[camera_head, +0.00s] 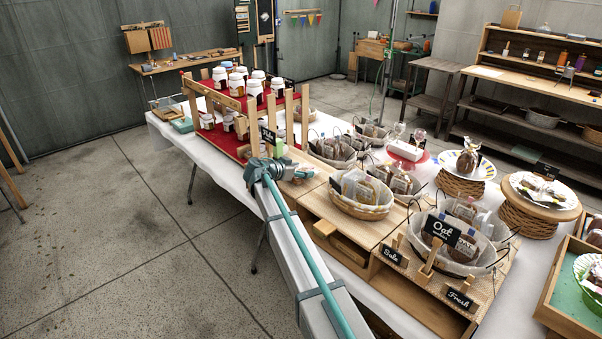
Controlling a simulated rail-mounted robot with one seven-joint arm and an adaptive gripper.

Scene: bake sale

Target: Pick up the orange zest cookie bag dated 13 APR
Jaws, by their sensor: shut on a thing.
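Several clear cookie bags with pale labels stand in lined wicker baskets along the table. Some are in the middle basket (363,211), and others are in the front basket (415,237) behind a black "Oat" sign (441,229). The flavours and dates on the bag labels are too small to read, so I cannot tell which one is orange zest, 13 APR. My gripper (296,171) is at the end of my teal and grey arm, low over the wooden stand, left of the middle basket. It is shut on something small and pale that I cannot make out.
A red stepped rack (222,137) with several white-lidded jars stands behind my gripper. Cake stands (540,218) are at the right, and a wooden tray (560,318) is at the lower right. Small signs stand along the front edge. The floor at left is clear.

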